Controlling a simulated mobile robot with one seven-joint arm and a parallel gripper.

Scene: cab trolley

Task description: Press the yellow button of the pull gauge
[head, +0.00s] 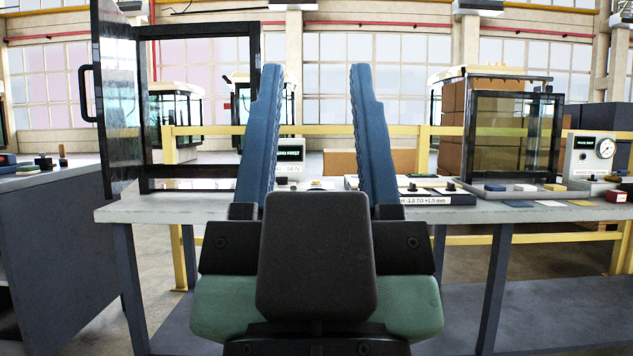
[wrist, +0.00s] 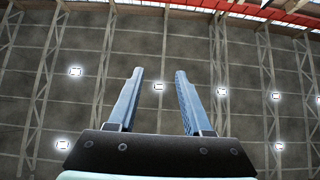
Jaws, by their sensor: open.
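My gripper (head: 314,72) is open and empty, its two blue fingers pointing up in front of the workbench. In the wrist view my gripper (wrist: 159,73) shows only the ceiling between and beyond its fingers. A small instrument with a lit green-text display (head: 290,150) stands on the bench, partly hidden behind the left finger. A grey gauge box with a round dial (head: 605,148) and a dark display stands at the bench's right end. I cannot tell which is the pull gauge. A tiny yellow spot (head: 316,184) shows between the fingers, too small to identify as the button.
The grey workbench (head: 150,209) runs across the view. A black door frame (head: 200,185) stands at its left and a glass-fronted case (head: 515,140) at its right. A labelled tray (head: 435,199) and several small blocks lie on top. A second bench (head: 60,180) is at far left.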

